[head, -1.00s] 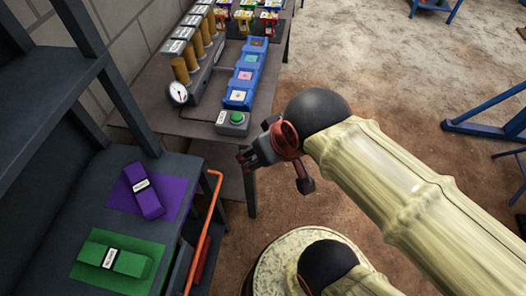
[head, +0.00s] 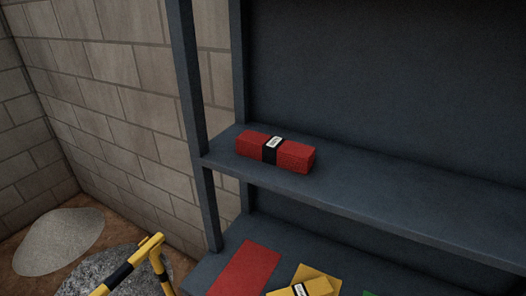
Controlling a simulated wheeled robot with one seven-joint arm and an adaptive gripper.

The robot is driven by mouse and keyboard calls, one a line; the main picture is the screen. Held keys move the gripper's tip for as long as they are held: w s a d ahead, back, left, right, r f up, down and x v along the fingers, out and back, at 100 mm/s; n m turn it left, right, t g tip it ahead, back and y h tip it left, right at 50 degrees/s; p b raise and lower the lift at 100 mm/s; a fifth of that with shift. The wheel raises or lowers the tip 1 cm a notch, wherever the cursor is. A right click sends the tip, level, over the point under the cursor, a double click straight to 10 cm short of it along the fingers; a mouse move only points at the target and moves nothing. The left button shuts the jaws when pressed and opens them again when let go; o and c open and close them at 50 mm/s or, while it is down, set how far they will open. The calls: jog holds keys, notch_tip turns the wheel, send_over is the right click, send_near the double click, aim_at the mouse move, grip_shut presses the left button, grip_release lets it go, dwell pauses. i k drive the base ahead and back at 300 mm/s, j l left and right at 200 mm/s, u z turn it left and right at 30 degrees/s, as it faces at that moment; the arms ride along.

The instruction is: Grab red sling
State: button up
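The red sling (head: 295,156) is a folded red bundle with a black band and a white label. It lies on the upper shelf (head: 400,199) of a dark grey rack, close to the left post, in the head view. A bare red mat (head: 244,270) lies on the lower shelf below it. My gripper is not in view now.
A yellow sling (head: 312,287) lies on a yellow mat on the lower shelf, with a sliver of green at the bottom edge. The rack post (head: 187,90) stands left of the red sling. A yellow and black rail (head: 138,262) and gravel piles (head: 58,240) are at lower left.

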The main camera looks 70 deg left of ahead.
aim_at(297, 157)
jog(key=k+u, duration=0.1)
jog(key=u, duration=2.35)
jog(key=i+j+z, duration=0.1)
jog(key=i+z, duration=0.3)
jog(key=i, duration=0.1)
